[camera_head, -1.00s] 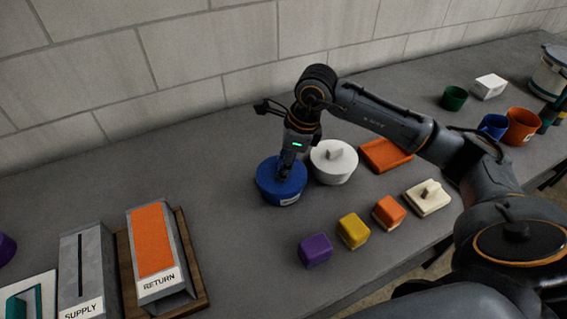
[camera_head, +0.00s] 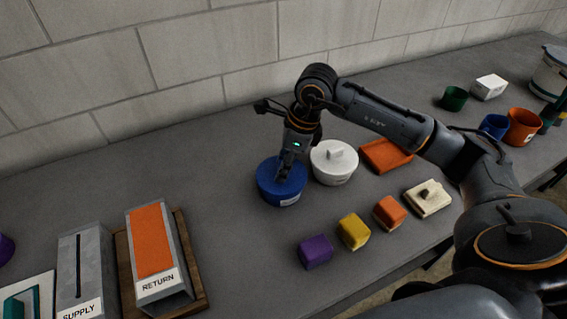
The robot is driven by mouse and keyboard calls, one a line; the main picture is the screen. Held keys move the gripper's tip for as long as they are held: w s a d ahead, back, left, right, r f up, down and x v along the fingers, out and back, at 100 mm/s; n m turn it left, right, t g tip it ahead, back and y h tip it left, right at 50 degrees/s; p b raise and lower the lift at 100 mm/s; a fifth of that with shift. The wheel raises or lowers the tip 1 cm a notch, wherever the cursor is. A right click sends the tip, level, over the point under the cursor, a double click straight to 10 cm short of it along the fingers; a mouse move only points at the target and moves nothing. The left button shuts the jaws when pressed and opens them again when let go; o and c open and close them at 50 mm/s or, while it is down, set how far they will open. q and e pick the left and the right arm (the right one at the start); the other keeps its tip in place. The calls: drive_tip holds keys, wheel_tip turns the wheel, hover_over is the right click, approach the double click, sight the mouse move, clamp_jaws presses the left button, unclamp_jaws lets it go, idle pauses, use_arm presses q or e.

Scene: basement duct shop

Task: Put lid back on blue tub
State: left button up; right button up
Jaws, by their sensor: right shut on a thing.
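The blue tub (camera_head: 281,196) stands on the grey bench in front of the wall, with a pale label on its front side. A blue lid (camera_head: 268,170) appears to lie on top of it, level. Lid and tub are the same blue, so I cannot tell whether the lid is fully seated. My right gripper (camera_head: 284,176) points down over the lid and is shut, apparently on its handle, which the fingers hide. My left gripper is not in view.
A white lidded tub (camera_head: 335,171) stands close on the right of the blue tub. An orange tray (camera_head: 385,155), a cream block (camera_head: 428,200) and purple (camera_head: 315,252), yellow (camera_head: 353,232) and orange (camera_head: 389,213) blocks lie nearby.

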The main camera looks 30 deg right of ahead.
drive_tip(key=o, duration=1)
drive_tip(key=o, duration=0.5)
drive_tip(key=shift+r+p, duration=1.9)
drive_tip(key=shift+r, duration=1.65)
drive_tip(key=shift+c, duration=0.4)
